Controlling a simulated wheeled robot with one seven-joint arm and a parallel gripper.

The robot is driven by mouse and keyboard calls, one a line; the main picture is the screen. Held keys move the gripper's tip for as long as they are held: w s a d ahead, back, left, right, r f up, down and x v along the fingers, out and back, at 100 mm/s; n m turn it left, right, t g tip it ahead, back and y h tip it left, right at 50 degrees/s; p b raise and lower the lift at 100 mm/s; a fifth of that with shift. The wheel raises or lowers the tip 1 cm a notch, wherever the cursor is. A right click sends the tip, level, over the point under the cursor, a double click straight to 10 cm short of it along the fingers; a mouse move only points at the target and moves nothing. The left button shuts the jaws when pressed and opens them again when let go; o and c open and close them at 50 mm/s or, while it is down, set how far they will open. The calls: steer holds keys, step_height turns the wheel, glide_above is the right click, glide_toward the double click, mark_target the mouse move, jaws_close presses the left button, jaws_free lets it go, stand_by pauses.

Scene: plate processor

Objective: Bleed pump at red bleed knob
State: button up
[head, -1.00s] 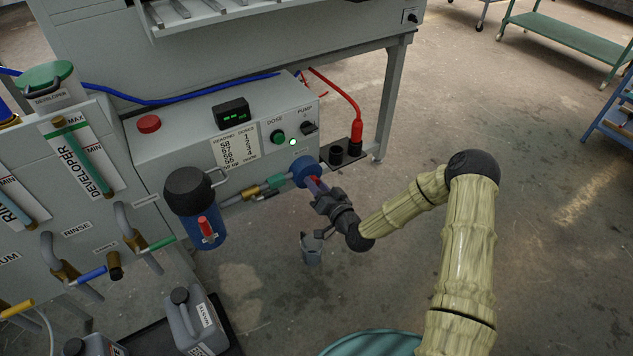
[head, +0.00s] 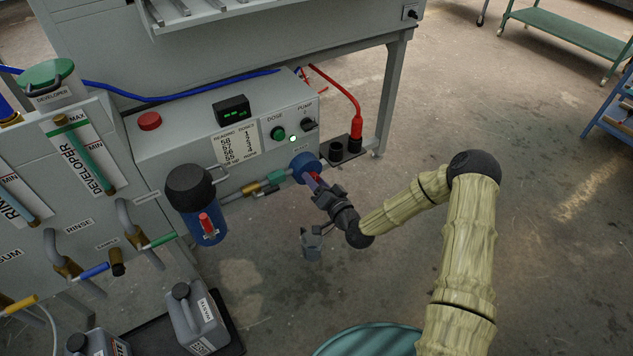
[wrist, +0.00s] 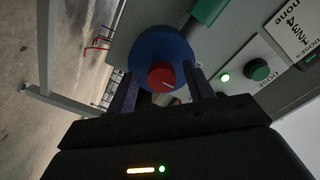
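The red bleed knob (wrist: 161,76) sits on the front of the round blue pump head (wrist: 165,48), with a pale line on its face. In the head view the blue pump head (head: 304,166) projects from the grey control box, and the red knob (head: 314,177) shows partly behind my fingers. My gripper (wrist: 160,93) has its two fingers apart, one on either side of the knob. Gaps show between the knob and the fingers in the wrist view. In the head view my gripper (head: 318,187) points at the pump head from the front right. A small grey cup-like object (head: 312,246) shows below it.
The grey control box (head: 190,140) carries a green dose button (head: 278,133), a lit lamp and a black pump switch (head: 307,124). Grey jugs (head: 195,318) stand on a black tray below.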

steer(key=p+v, duration=0.4)
steer(key=v, duration=1.3)
steer(key=shift+s+d, duration=0.2)
steer(key=shift+w+a, duration=0.1)
